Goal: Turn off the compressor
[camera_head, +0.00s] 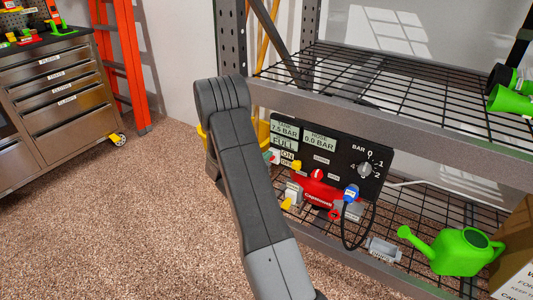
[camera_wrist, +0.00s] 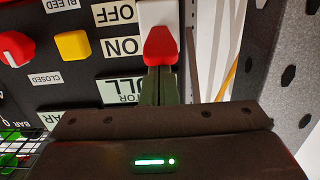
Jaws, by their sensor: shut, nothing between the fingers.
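The compressor's black panel (camera_head: 345,148) stands on the lower rack shelf, with the red compressor body (camera_head: 318,190) in front of it. Its displays read 7.5 BAR and HOSE 0.0 BAR, and FULL. In the wrist view, upside down, a red-tipped lever switch (camera_wrist: 160,45) on a white base sits beside the ON label (camera_wrist: 123,46) and the OFF label (camera_wrist: 118,13). The red tip is level with ON. My gripper (camera_wrist: 160,84) is shut and empty, its dark green fingertips right at the red tip; contact cannot be told. My arm mostly hides the gripper in the head view.
A yellow knob (camera_wrist: 72,46) and a red knob (camera_wrist: 15,48) sit left of the switch in the wrist view. A grey rack post (camera_wrist: 283,70) stands close on the right. A green watering can (camera_head: 462,252) shares the lower shelf. Carpet at left is clear.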

